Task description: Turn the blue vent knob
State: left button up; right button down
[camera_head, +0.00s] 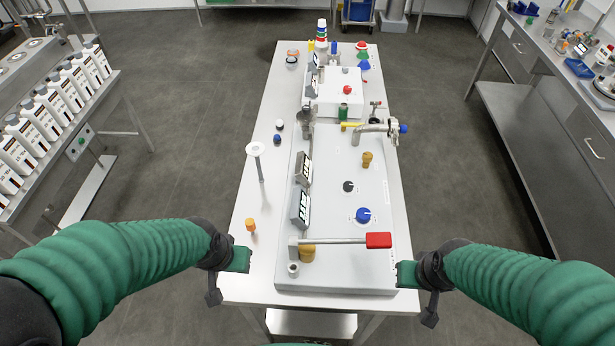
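A round blue knob (363,215) with a dial marking around it sits on the right part of the light grey panel (340,275), near its front. A second blue knob (403,128) is on the end of the metal pipe fitting further back at the right edge. Labels are too small to read. My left gripper (238,261) is at the table's front left edge, left of the panel. My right gripper (408,274) is at the front right corner, below and right of the nearer blue knob. Neither gripper touches a knob; whether their fingers are open cannot be made out.
A lever with a red handle (378,240) lies across the panel just in front of the nearer blue knob. A black knob (348,186) and a brass fitting (367,159) stand behind it. Display boxes (301,207) line the panel's left side.

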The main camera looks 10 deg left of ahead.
aim_at(363, 215)
jog(key=l+u, duration=0.7)
jog(key=l, duration=0.2)
jog(key=k+l+u, duration=0.15)
jog(key=l+u, duration=0.2)
jog(key=l, duration=0.05)
